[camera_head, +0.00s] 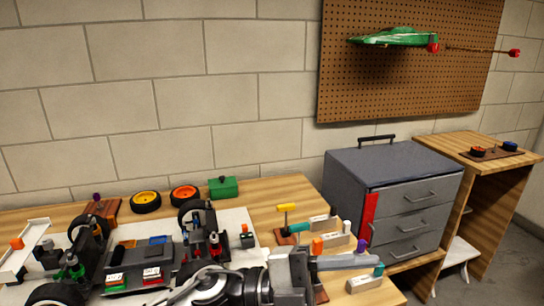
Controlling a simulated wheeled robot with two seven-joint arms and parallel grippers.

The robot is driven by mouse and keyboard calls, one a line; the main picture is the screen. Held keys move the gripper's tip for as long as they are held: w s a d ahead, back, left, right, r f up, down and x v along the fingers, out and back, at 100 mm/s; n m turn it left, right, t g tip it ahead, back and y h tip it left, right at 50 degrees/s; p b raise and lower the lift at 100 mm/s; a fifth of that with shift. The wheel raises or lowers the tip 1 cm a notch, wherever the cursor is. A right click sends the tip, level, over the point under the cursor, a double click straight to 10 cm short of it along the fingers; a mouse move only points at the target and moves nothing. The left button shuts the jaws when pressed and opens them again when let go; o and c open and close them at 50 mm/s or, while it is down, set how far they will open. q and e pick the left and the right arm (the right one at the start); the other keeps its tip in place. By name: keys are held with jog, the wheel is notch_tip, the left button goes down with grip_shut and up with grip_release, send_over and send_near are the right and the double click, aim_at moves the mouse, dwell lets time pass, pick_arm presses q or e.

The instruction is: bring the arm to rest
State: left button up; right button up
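My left arm enters at the bottom of the head view, and its gripper (345,264) reaches to the right, low over the front of the workbench. One grey finger shows clearly. The other is not clear, so I cannot tell how wide the gripper is or whether it holds anything. My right gripper is not in view. The racecar (140,265), with black wheels, red and green shock parts and dark boxes, sits on a white mat to the left of the gripper. My arm hides part of its near side.
A yellow-rimmed wheel (146,202), an orange-rimmed wheel (185,195) and a green box (223,187) stand at the back. Several small labelled blocks (322,243) with coloured tops lie close to the gripper. A grey drawer cabinet (412,205) stands right of the bench.

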pick_arm(q)
jog(key=w+a+f+n+t+y, duration=0.3)
jog(key=a+f+n+t+y, duration=0.3)
jog(key=n+t, duration=0.5)
jog(key=w+a+f+n+t+y, duration=0.45)
jog(key=a+f+n+t, duration=0.35)
jog(key=n, duration=0.5)
jog(key=s+a+f+n+g+y, duration=0.2)
jog(key=s+a+f, duration=0.3)
jog(key=f, duration=0.3)
jog(key=s+a+f+n+g+y, duration=0.3)
jog(key=s+a+f+y, duration=0.2)
jog(key=s+f, duration=0.3)
jog(key=shift+a+f, duration=0.45)
jog(key=shift+a, duration=0.05)
